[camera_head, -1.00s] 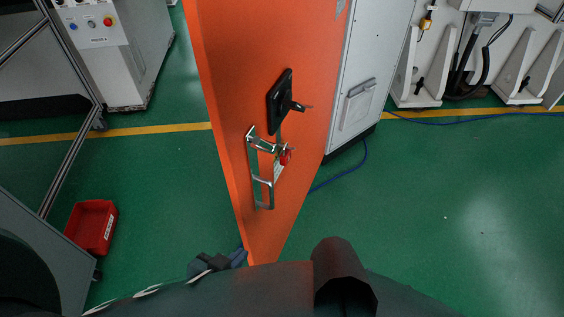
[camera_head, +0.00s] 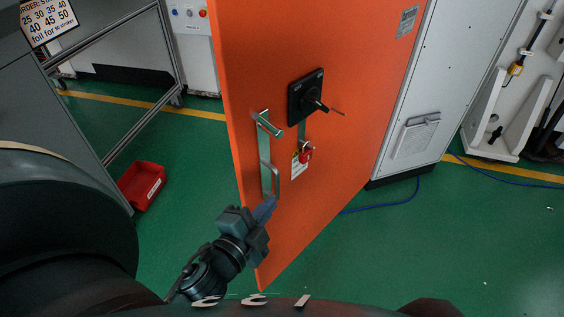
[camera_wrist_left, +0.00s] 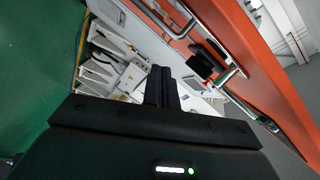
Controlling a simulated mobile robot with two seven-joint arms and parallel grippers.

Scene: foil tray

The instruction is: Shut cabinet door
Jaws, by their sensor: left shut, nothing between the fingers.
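The orange cabinet door (camera_head: 345,75) stands open in the head view, swung out from the white cabinet (camera_head: 425,90). It carries a metal handle (camera_head: 267,160), a black rotary switch (camera_head: 306,97) and a red padlock (camera_head: 306,154). My left gripper (camera_head: 265,210) is shut and empty, at the lower end of the handle and close to the door's free edge; I cannot tell whether it touches. In the left wrist view the shut fingers (camera_wrist_left: 162,84) point toward the white machinery, with the orange door (camera_wrist_left: 240,35) at upper right. My right gripper is not in view.
A red bin (camera_head: 142,186) lies on the green floor at left, next to a grey housing and a metal frame (camera_head: 130,135). A blue cable (camera_head: 385,207) runs along the floor by the cabinet. The floor at right is clear.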

